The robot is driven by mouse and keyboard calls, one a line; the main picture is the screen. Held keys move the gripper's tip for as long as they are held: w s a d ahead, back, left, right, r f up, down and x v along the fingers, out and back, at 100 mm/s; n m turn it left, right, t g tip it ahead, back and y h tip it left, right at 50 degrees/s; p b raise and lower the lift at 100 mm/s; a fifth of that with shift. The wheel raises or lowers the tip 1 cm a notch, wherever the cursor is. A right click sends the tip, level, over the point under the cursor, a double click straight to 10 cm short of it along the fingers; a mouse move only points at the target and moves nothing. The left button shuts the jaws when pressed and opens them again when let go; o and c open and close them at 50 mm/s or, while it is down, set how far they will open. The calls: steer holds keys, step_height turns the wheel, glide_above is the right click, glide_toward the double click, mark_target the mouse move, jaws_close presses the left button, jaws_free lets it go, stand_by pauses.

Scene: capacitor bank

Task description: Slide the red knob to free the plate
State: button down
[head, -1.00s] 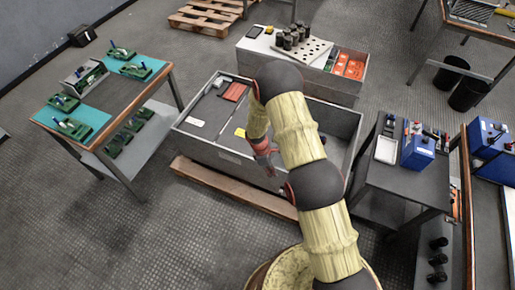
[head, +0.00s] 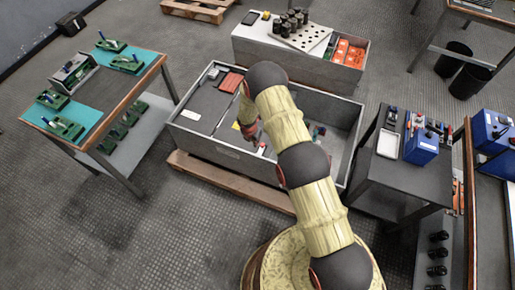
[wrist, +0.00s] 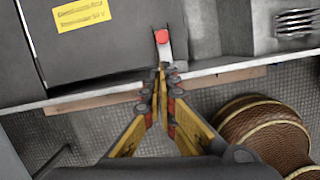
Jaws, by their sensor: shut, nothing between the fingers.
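The red knob (wrist: 162,37) sits on a short pale metal strip (wrist: 165,52) at the right edge of a dark grey plate (wrist: 105,45) in the wrist view. The plate covers part of a grey crate and carries a yellow label (wrist: 82,14). My gripper (wrist: 160,72) is shut and empty. In the wrist view its fingertips are just below the knob, by the strip's near end; a gap shows between tips and knob. In the head view my gripper (head: 252,136) is over the crate (head: 222,154), partly hidden by my arm.
The crate's right part is open, with a finned grey item (wrist: 297,22) inside. The crate rests on a wooden pallet (head: 225,178). A bench with teal mats (head: 95,120) stands left, a dark cart (head: 385,180) right, and a perforated-top box (head: 300,60) behind.

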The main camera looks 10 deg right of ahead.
steer(key=b, duration=0.3)
glide_above(260, 148)
steer(key=s+a, duration=0.2)
steer(key=s, duration=0.1)
steer(key=x, duration=0.3)
steer(key=a+x, duration=0.1)
steer(key=x, duration=0.2)
steer(key=s+x, duration=0.1)
steer(key=x, duration=0.2)
steer(key=shift+a+f, duration=0.2)
steer(key=shift+f, duration=0.2)
steer(key=shift+w, duration=0.1)
steer(key=shift+w+d+f+b, duration=0.1)
steer(key=shift+w+d+b, duration=0.05)
steer(key=shift+w+d, duration=0.35)
steer(key=shift+w+d+b, duration=0.15)
steer(key=shift+w+d, duration=0.2)
steer(key=shift+w, duration=0.3)
steer(key=shift+w+d, duration=0.15)
steer(key=shift+w, duration=0.1)
steer(key=shift+s, duration=0.1)
